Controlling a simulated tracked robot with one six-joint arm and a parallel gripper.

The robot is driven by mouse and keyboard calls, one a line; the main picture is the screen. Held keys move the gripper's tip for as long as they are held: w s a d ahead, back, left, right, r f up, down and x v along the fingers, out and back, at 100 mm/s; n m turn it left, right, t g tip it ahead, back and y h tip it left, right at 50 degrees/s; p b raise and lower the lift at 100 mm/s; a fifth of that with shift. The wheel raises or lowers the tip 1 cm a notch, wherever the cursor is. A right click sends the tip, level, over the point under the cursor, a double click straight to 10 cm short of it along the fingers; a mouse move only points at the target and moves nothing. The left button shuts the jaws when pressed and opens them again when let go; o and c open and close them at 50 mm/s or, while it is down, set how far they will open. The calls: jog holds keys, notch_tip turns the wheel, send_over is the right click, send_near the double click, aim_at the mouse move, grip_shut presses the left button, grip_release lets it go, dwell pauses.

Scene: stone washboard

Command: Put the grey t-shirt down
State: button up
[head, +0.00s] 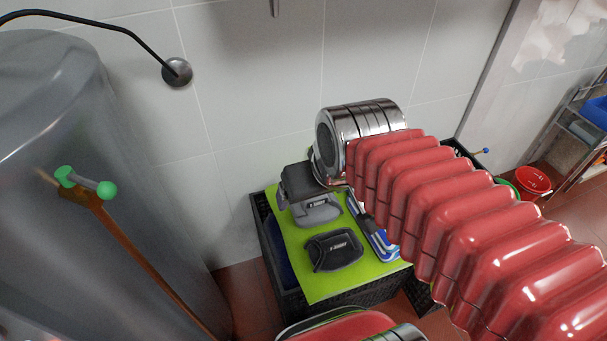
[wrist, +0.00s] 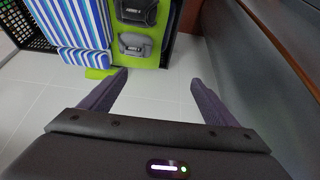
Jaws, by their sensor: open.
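The grey t-shirt (head: 318,211) lies folded on a lime-green cloth (head: 312,285), on the side near the wall. It also shows in the wrist view (wrist: 135,46), beyond the fingers and to the left of the gap between them. My gripper (head: 283,200) is open, just above and behind the grey t-shirt in the head view, partly hiding its far side. In the wrist view my gripper (wrist: 157,80) has its fingers well apart with nothing between them, only pale tiles beyond.
A folded black garment (head: 334,250) lies on the cloth nearer me. A blue-and-white striped cloth (wrist: 72,25) lies beside them. A black crate (head: 271,238) stands underneath. A grey cylinder (head: 60,170) stands at left, and the tiled wall (head: 260,90) is close behind.

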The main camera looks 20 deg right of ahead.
jog(key=shift+s+a+r, duration=0.15)
jog(key=shift+s+r, duration=0.05)
jog(key=shift+s, duration=0.55)
jog(key=shift+s+a+r, duration=0.1)
jog(key=shift+s+r, duration=0.05)
jog(key=shift+s, duration=0.6)
